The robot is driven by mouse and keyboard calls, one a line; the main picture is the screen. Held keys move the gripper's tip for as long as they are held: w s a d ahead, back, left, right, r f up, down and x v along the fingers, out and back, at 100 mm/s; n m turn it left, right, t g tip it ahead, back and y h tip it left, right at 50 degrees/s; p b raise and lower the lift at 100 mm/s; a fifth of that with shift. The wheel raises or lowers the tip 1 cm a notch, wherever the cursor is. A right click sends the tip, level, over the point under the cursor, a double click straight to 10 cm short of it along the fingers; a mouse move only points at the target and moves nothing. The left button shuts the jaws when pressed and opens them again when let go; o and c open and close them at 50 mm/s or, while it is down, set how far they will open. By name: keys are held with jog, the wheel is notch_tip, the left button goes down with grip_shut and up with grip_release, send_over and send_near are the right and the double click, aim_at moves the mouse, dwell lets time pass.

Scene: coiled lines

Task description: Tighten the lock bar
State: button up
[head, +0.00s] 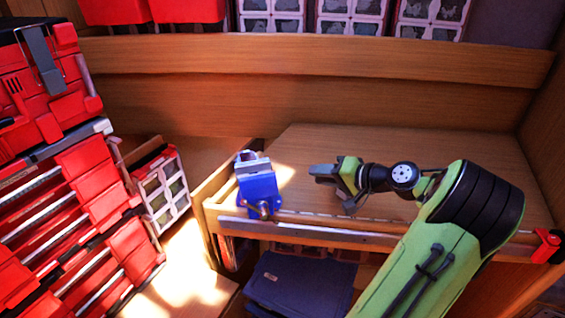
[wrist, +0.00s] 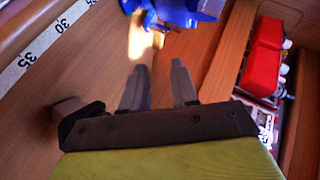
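A blue vise (head: 257,186) with grey metal jaws stands at the left front corner of the wooden bench. A short metal bar end (head: 263,209) shows at its front, low down; I take this for the lock bar, but its full length and angle are unclear. My gripper (head: 316,172) is over the bench, to the right of the vise and apart from it. In the wrist view my gripper (wrist: 160,66) has its two fingers spread with nothing between them. Part of the blue vise (wrist: 177,12) shows beyond the fingertips, cut off by the top edge.
The wooden bench top (head: 430,150) is mostly clear. A red clamp (head: 546,245) sits at its right front edge. A measuring strip (wrist: 50,40) runs along the bench in the wrist view. Red toolboxes (head: 75,200) fill the left, and a dark blue case (head: 300,283) lies below the bench.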

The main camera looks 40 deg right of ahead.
jog(key=w+f+m+p, duration=0.1)
jog(key=w+m, duration=0.3)
jog(key=m, duration=0.3)
jog(key=w+a+f+m+p, duration=0.1)
jog(key=w+f+m, duration=0.1)
jog(key=w+m, duration=0.3)
jog(key=w+a+f+m+p, duration=0.1)
jog(key=w+m, duration=0.4)
jog(key=m, duration=0.5)
jog(key=shift+w+a+f+y, duration=0.15)
jog(key=shift+a+f+y, duration=0.15)
jog(key=shift+f, duration=0.25)
jog(key=shift+c, duration=0.3)
jog(key=shift+m+p, duration=0.3)
jog(key=shift+p, duration=0.05)
grip_shut()
